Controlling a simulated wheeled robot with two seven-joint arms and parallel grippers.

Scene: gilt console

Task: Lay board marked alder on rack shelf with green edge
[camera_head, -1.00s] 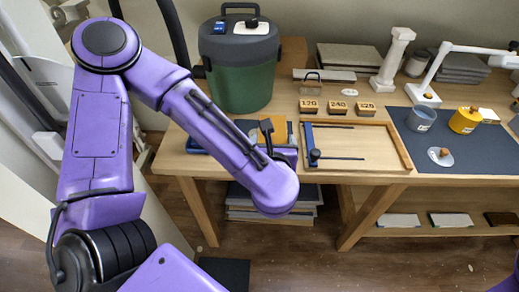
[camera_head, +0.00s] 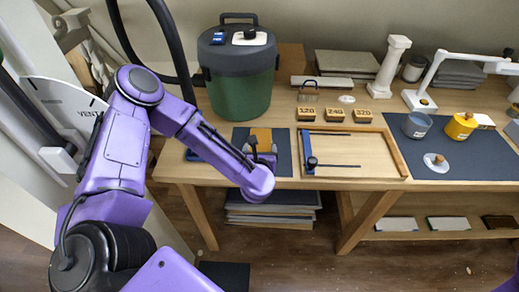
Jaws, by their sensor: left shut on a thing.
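My left gripper (camera_head: 264,158) is over the dark mat (camera_head: 283,140) at the left part of the wooden table, mostly covered by my purple forearm. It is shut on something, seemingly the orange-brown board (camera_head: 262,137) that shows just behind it. I cannot read any mark on this board, so I cannot tell whether it says alder. Whether it touches the mat is unclear. No rack shelf with a green edge can be made out. My right gripper is out of view.
A green bin with a dark lid (camera_head: 240,85) stands behind the mat. A wooden tray (camera_head: 398,155) with a blue clamp lies to the right, with labelled blocks (camera_head: 335,115) behind it. Tins (camera_head: 461,126) stand on another dark mat. Boards (camera_head: 450,222) lie on a shelf below.

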